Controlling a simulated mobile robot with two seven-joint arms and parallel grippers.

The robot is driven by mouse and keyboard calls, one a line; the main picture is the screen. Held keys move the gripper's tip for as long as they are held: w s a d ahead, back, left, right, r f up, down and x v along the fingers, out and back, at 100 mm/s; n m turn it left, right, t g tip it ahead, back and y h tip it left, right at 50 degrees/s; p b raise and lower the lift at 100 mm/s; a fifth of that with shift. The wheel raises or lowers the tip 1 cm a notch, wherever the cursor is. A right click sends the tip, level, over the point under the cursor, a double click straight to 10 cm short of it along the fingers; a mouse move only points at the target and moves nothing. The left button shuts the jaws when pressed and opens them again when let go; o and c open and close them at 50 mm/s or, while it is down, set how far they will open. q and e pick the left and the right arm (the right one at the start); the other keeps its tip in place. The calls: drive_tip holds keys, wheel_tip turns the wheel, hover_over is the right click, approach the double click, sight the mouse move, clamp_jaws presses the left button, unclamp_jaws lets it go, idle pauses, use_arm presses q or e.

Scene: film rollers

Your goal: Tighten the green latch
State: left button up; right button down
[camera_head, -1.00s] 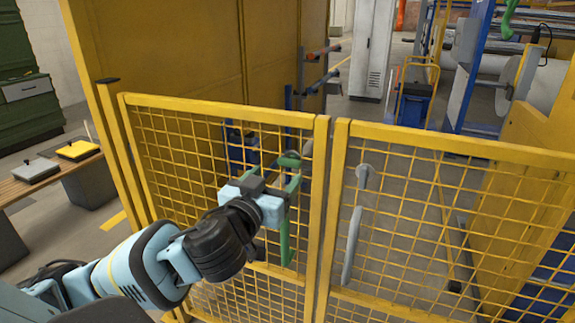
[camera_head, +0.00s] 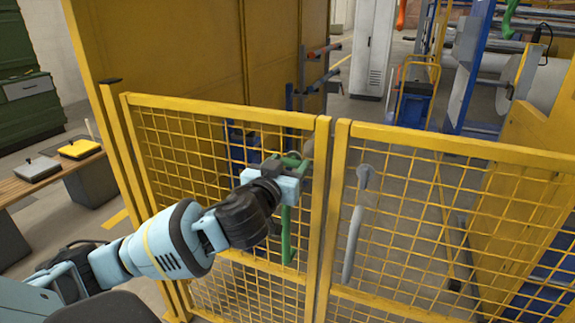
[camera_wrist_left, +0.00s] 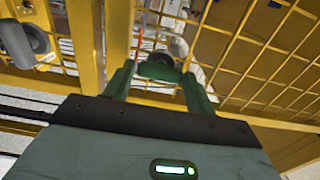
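The green latch (camera_head: 286,238) is on the left yellow mesh gate, close to the gate's upright. Its long handle hangs down, and its upper end is largely hidden by my gripper. My left gripper (camera_head: 292,164) is at the upper end of the latch. In the left wrist view its two green fingers (camera_wrist_left: 158,82) stand apart. A dark rounded end of the latch (camera_wrist_left: 159,69) shows between the fingertips. I cannot tell whether the fingers touch it. My right gripper is in neither view.
The right gate (camera_head: 450,146) carries a grey handle (camera_head: 354,235) just across the gap between the gates. The yellow mesh and frames stand close around my left gripper. A wooden bench (camera_head: 45,180) with control boxes stands at the left.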

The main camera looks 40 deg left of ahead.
use_arm(q)
drive_tip(key=c, duration=0.5)
drive_tip(key=shift+c, duration=0.4)
drive_tip(key=shift+r+m+p, duration=0.15)
drive_tip(key=shift+m+p, duration=0.45)
drive_tip(key=shift+p, duration=0.05)
drive_tip(key=shift+r+m+p, duration=0.15)
drive_tip(key=shift+m+p, duration=0.75)
drive_tip(key=shift+m, duration=0.3)
drive_tip(key=m+p, duration=0.2)
drive_tip(key=m, duration=0.2)
drive_tip(key=shift+d+m+p, duration=0.15)
drive_tip(key=shift+m+p, duration=0.15)
drive_tip(key=shift+m, duration=0.5)
drive_tip(key=m, duration=0.2)
drive_tip(key=shift+f+m+p, duration=0.3)
drive_tip(key=shift+m+p, duration=0.05)
drive_tip(key=shift+m, duration=0.05)
drive_tip(key=m, duration=0.5)
drive_tip(key=shift+f, duration=0.15)
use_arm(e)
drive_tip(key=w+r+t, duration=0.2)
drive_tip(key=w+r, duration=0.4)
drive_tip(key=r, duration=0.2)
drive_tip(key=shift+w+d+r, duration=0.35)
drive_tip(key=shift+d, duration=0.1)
use_arm(q)
drive_tip(key=shift+m, duration=0.3)
